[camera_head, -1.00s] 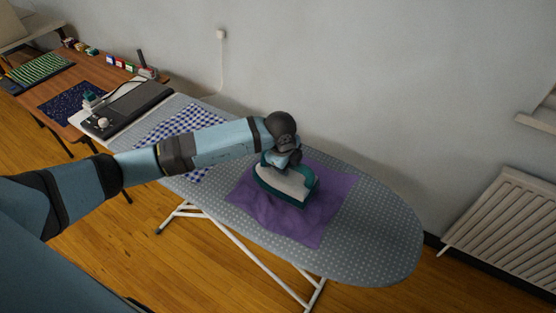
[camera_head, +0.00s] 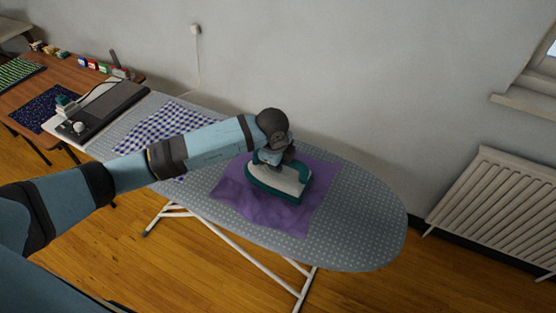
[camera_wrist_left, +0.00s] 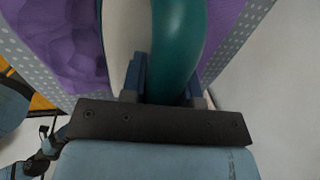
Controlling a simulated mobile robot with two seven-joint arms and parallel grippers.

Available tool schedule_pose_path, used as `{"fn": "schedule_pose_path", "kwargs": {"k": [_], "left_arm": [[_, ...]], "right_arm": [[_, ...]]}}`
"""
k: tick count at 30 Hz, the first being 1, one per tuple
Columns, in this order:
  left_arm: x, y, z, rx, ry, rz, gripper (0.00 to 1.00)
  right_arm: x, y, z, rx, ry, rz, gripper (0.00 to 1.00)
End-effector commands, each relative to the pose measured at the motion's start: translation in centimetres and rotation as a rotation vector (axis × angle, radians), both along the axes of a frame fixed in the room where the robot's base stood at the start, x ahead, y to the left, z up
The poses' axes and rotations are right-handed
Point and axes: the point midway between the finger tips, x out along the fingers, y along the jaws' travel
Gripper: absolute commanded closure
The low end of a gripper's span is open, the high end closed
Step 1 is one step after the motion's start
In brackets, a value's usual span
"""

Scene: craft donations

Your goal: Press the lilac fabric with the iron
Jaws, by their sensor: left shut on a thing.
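The lilac fabric (camera_head: 235,197) lies on the grey dotted ironing board (camera_head: 372,215). Its left part looks wrinkled and its right part looks flatter. The teal and white iron (camera_head: 285,180) stands flat over the middle of the fabric. My left gripper (camera_head: 272,157) is shut on the iron from above. In the left wrist view its two fingers (camera_wrist_left: 165,80) sit on either side of the iron's teal body (camera_wrist_left: 178,40), with fabric (camera_wrist_left: 60,45) on both sides. The fabric under the iron is hidden. My right gripper is not in view.
A blue checked cloth (camera_head: 165,125) lies on the board's left part. A dark iron rest (camera_head: 105,108) is at the board's left end. A wooden table (camera_head: 60,75) stands beyond it. A wall runs behind, with a radiator (camera_head: 500,205) at the right.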

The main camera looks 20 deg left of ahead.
Motion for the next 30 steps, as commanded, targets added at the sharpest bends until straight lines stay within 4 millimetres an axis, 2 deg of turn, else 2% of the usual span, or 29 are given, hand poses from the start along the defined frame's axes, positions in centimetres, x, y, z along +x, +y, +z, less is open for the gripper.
{"fn": "schedule_pose_path", "kwargs": {"k": [7, 30], "left_arm": [[-0.1, -0.6, -0.1, -0.001, 0.001, -0.002, 1.00], [-0.7, -7.2, -0.3, -0.001, 0.004, -0.003, 1.00]], "right_arm": [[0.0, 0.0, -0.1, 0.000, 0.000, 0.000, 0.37], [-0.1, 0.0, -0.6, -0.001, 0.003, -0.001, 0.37]]}}
